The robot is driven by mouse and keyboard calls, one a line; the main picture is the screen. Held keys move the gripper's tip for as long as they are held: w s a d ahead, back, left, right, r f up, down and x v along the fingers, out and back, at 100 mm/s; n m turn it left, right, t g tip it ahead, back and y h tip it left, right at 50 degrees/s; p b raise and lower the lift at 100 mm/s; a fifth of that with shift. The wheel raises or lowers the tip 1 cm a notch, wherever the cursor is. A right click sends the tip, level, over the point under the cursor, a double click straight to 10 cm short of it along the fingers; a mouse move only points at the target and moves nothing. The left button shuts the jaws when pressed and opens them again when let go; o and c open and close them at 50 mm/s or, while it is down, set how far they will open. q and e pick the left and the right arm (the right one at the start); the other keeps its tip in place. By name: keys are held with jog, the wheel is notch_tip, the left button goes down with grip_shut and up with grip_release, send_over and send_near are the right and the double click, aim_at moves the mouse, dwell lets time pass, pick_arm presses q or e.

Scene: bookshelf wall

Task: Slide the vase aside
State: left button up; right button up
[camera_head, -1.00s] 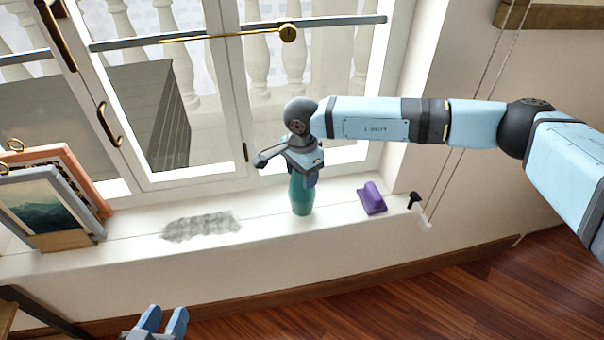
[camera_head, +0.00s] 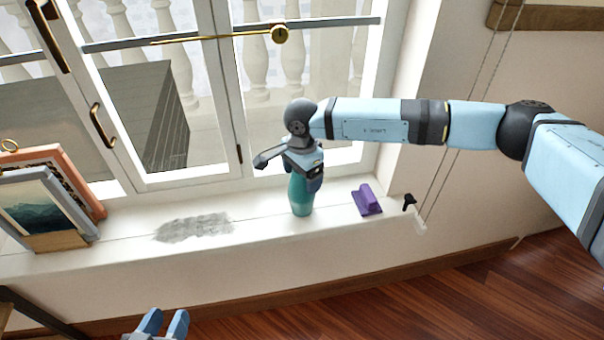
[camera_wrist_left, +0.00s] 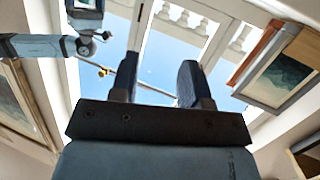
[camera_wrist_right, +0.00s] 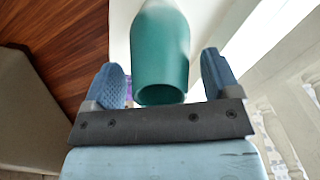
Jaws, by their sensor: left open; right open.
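The teal vase (camera_head: 300,197) stands upright on the white window sill. My right gripper (camera_head: 306,178) is at its upper part, and the wrist hides the vase's top in the head view. In the right wrist view the vase (camera_wrist_right: 160,60) lies between the two open fingers (camera_wrist_right: 165,85), with a gap on each side. My left gripper (camera_head: 164,322) is low at the front, below the sill and far from the vase. Its fingers are apart and empty in the left wrist view (camera_wrist_left: 157,82).
A purple block-like object (camera_head: 366,200) sits on the sill right of the vase. A grey smudged patch (camera_head: 195,227) lies to the left, with bare sill between. Framed pictures (camera_head: 45,208) stand at the far left. The window (camera_head: 235,110) is behind.

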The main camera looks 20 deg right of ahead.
jog(key=shift+r, duration=0.1)
pick_arm(q)
jog(key=f, duration=0.1)
jog(key=s+a+f+g+y+p, duration=0.1)
jog(key=a+f+g+p, duration=0.1)
jog(key=shift+s+f+y, duration=0.25)
jog(key=shift+f+y, duration=0.05)
pick_arm(e)
notch_tip(320, 180, up, 14)
jog(key=shift+f, duration=0.2)
